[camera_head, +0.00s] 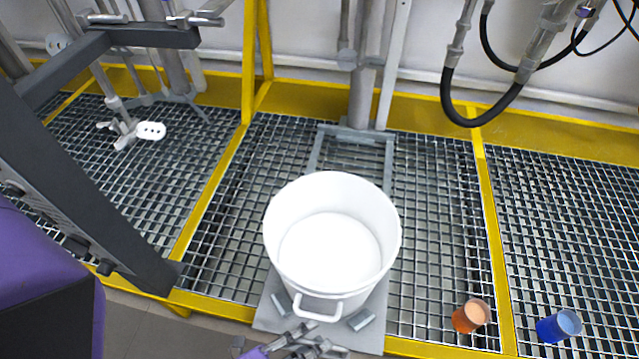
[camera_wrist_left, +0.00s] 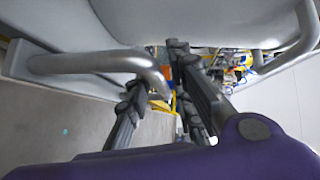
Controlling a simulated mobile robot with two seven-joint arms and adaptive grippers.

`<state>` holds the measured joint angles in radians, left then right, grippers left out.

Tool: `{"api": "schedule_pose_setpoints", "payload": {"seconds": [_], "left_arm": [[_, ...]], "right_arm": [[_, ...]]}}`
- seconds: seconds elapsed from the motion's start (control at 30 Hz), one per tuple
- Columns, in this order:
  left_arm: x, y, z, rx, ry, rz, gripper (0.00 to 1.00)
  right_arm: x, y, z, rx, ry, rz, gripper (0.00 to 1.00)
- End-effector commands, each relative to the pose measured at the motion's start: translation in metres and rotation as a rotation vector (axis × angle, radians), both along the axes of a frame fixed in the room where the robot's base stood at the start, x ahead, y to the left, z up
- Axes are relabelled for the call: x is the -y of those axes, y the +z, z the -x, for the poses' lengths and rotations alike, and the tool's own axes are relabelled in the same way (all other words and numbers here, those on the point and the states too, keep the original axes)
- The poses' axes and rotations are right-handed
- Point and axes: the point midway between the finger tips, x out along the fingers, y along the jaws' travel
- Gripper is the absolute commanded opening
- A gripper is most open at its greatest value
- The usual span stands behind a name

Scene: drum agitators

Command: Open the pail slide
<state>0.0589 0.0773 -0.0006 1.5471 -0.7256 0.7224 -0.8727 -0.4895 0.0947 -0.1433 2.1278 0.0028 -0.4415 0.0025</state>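A white pail (camera_head: 332,240), open at the top and empty-looking inside, stands upright on the flat grey plate of the pail slide (camera_head: 268,312). The slide's grey rails (camera_head: 388,165) run back behind the pail. My left gripper (camera_head: 300,345) is at the bottom edge, just in front of the plate. In the left wrist view my left gripper's fingers (camera_wrist_left: 163,105) are spread apart, with the end of a bent grey bar handle (camera_wrist_left: 100,62) between them. Contact with it is unclear. My right gripper is not visible.
Yellow frame beams (camera_head: 490,215) divide the grating. A dark grey frame (camera_head: 90,185) slants across the left. Black hoses (camera_head: 480,115) hang at the upper right.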

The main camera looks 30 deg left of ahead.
Motion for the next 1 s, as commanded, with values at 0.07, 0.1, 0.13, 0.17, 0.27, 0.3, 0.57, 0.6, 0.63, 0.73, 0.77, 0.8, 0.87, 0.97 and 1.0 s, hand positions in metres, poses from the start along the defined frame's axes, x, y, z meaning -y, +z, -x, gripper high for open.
{"api": "schedule_pose_setpoints", "payload": {"seconds": [0.07,0.1,0.13,0.17,0.27,0.3,0.57,0.6,0.63,0.73,0.77,0.8,0.87,0.97,1.0], "left_arm": [[0.0,0.0,0.0,0.0,0.0,0.001,0.29],[0.0,0.0,0.0,-0.001,0.0,0.002,0.29],[0.0,0.0,0.0,-0.001,0.0,0.002,0.29],[0.0,0.0,0.0,-0.001,0.0,0.002,0.29],[0.0,0.0,0.0,0.0,0.0,0.002,0.29],[0.0,0.0,0.001,-0.001,0.001,0.003,0.29],[-0.015,0.004,0.026,-0.004,0.001,0.001,0.29],[-0.019,0.005,0.034,-0.004,0.0,0.0,0.29],[-0.022,0.006,0.04,-0.005,0.001,0.0,0.29],[-0.033,0.009,0.059,-0.005,0.001,0.001,0.29],[-0.036,0.01,0.064,-0.004,0.001,0.001,0.29],[-0.04,0.011,0.071,-0.005,0.001,0.001,0.29],[-0.045,0.013,0.081,-0.004,0.0,0.0,0.29],[-0.052,0.015,0.093,-0.003,0.0,0.002,0.29],[-0.054,0.016,0.096,-0.003,0.0,0.002,0.29]], "right_arm": [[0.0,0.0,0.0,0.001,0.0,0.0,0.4],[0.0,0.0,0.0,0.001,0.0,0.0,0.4],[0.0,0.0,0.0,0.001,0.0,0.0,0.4],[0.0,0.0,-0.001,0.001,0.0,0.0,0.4],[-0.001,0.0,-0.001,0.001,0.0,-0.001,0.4],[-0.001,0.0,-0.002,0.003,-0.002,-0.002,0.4],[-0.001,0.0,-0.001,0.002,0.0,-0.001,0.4],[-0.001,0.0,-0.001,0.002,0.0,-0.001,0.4],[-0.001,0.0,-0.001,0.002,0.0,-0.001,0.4],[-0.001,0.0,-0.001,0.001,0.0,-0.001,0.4],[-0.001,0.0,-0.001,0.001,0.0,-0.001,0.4],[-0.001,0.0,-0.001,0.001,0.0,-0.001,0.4],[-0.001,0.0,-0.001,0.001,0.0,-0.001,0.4],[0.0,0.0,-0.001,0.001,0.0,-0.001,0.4],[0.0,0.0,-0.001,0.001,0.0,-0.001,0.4]]}}
